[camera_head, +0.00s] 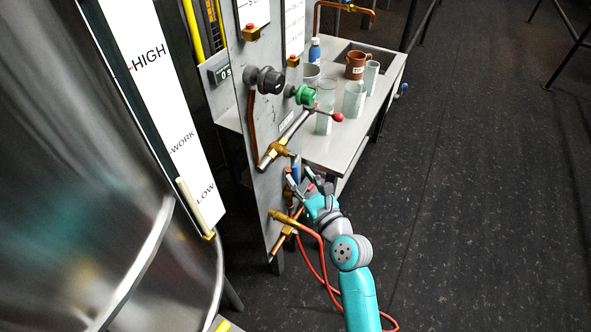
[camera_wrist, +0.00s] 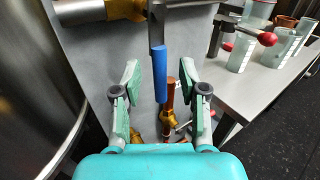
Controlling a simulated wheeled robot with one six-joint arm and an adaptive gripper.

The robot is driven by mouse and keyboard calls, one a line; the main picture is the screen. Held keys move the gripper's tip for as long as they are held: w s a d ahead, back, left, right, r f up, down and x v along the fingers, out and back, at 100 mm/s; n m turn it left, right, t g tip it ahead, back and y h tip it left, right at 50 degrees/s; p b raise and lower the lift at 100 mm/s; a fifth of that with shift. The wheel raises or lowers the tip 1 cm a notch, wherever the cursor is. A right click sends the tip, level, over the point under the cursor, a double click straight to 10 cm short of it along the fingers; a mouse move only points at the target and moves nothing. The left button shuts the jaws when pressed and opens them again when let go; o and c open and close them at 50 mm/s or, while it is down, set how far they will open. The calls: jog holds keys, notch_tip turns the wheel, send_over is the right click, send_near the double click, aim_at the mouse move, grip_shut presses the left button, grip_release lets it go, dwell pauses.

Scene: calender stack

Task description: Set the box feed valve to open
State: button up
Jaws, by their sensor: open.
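A blue lever handle (camera_wrist: 159,75) hangs down in front of the grey panel in the wrist view, from a grey stem below a brass fitting (camera_wrist: 112,10). It also shows in the head view (camera_head: 296,172), partly behind my gripper. My gripper (camera_head: 311,176) is open at the lower part of the panel. In the wrist view my fingers (camera_wrist: 159,82) stand left and right of the blue handle, with gaps on both sides. I cannot read which valve is the box feed valve. Another lever with a red ball (camera_head: 338,117) points out to the right, higher up.
A copper pipe with a brass fitting (camera_head: 280,216) and a red hose (camera_head: 311,262) lie low on the panel. Black (camera_head: 270,81) and green (camera_head: 305,95) knobs sit higher. A table (camera_head: 340,150) with beakers and a brown mug (camera_head: 356,66) stands behind. A steel tank fills the left.

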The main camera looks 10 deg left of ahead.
aim_at(296, 173)
jog(key=shift+x, duration=1.8)
